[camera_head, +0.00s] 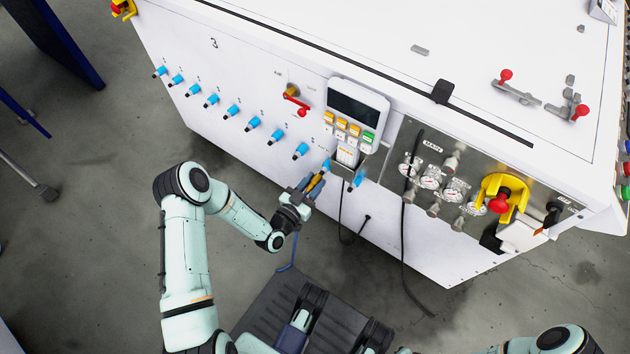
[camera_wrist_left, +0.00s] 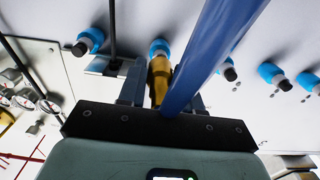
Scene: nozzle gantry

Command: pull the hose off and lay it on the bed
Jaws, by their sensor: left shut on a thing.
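The blue hose (camera_wrist_left: 212,52) has a brass-yellow end fitting (camera_wrist_left: 160,78), which also shows in the head view (camera_head: 316,186). My left gripper (camera_head: 313,187) is shut on this fitting at the machine's front panel. In the left wrist view the fitting lines up with a blue-collared port (camera_wrist_left: 160,47) and appears to meet it; whether it is seated cannot be told. The hose rises across the wrist view and hangs below the gripper in the head view (camera_head: 289,258). My right gripper is not in view. I cannot tell which surface is the bed.
The white machine has a flat, mostly clear top (camera_head: 380,40). A row of blue ports (camera_head: 232,111) runs along its front. A keypad box (camera_head: 354,112) hangs just above my left gripper, with black cables (camera_head: 404,235) below. Gauges (camera_head: 430,182) and a yellow-red switch (camera_head: 500,200) are to the right.

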